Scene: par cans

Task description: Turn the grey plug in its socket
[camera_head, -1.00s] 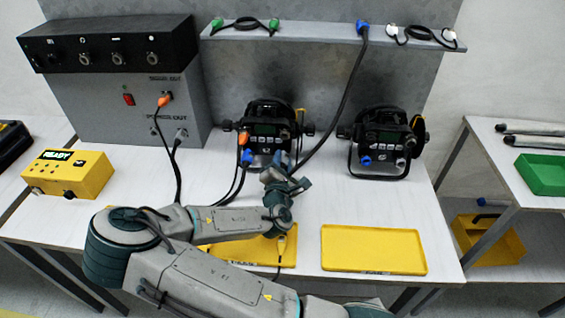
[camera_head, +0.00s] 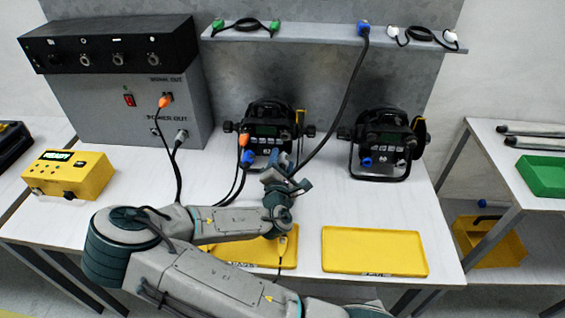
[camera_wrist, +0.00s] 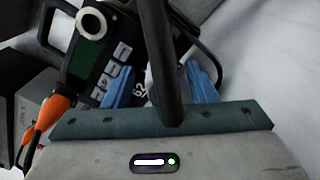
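My gripper (camera_head: 281,160) is at the lower right front of the left par can (camera_head: 265,132). In the wrist view its two blue fingers (camera_wrist: 160,86) stand apart, one on each side of a thick black cable (camera_wrist: 163,50). The cable crosses in front of the gap, and any plug between the fingers is hidden, so I cannot tell whether they grip one. In the head view this cable (camera_head: 345,95) rises to a blue plug (camera_head: 363,29) on the shelf. A grey plug (camera_head: 181,135) sits in the grey power box (camera_head: 130,110).
Orange (camera_head: 243,140) and blue (camera_head: 247,157) plugs sit in the left par can, close left of my gripper. The right par can (camera_head: 385,143) stands apart to the right. A yellow tray (camera_head: 375,250) lies empty at the front. The table's middle right is clear.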

